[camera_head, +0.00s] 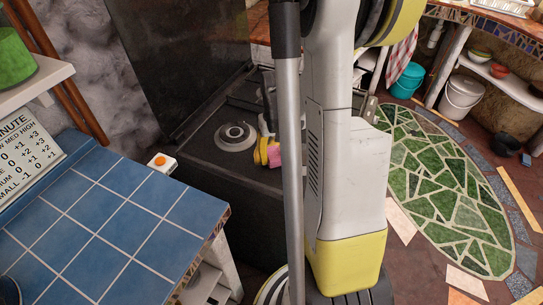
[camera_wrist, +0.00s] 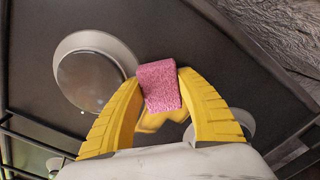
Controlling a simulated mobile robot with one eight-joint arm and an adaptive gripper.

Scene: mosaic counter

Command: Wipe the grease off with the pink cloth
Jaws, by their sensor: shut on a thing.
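The pink cloth (camera_wrist: 159,86) is a small folded block held between the yellow fingertips of my gripper (camera_wrist: 157,90) in the wrist view. My gripper is shut on it, above the dark stove top (camera_wrist: 195,40). In the head view the pink cloth (camera_head: 274,155) shows low over the stove top (camera_head: 215,170), with the yellow fingers of my gripper (camera_head: 266,150) beside it. I cannot tell whether the cloth touches the surface. No grease patch can be made out clearly; small pale specks show near the round burner in the wrist view.
A round burner (camera_head: 236,136) lies left of my gripper; it also shows in the wrist view (camera_wrist: 92,72). A blue tiled counter (camera_head: 100,225) stands at the left, with a small white box with an orange button (camera_head: 161,162) at its corner. My arm hides part of the stove.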

